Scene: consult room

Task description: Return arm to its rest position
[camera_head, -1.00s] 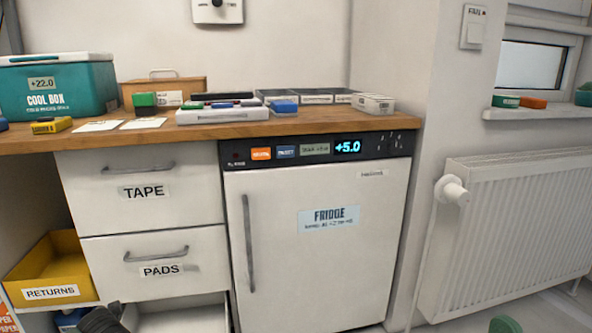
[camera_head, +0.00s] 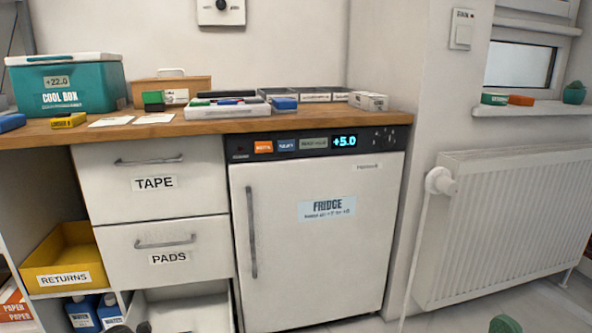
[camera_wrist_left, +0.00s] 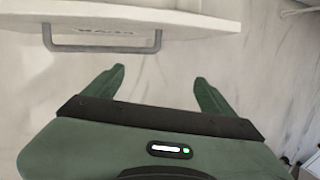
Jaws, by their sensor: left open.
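My left gripper (camera_wrist_left: 158,86) shows in the left wrist view with its two green fingers spread apart and nothing between them. A white drawer front with a grey bar handle (camera_wrist_left: 100,48) is just beyond the fingertips, apart from them. In the head view only small dark bits of my left arm show at the bottom edge, below an open bottom drawer (camera_head: 188,308). A green rounded piece at the bottom right seems to be part of my right arm; its gripper is out of frame.
The TAPE drawer (camera_head: 150,183) and PADS drawer (camera_head: 165,249) are shut. The fridge (camera_head: 305,240) is shut. A yellow RETURNS bin (camera_head: 62,258) is on the left shelf, with blue bottles below. The wooden counter (camera_head: 60,131) holds a cool box (camera_head: 68,86). A radiator (camera_head: 515,225) stands right.

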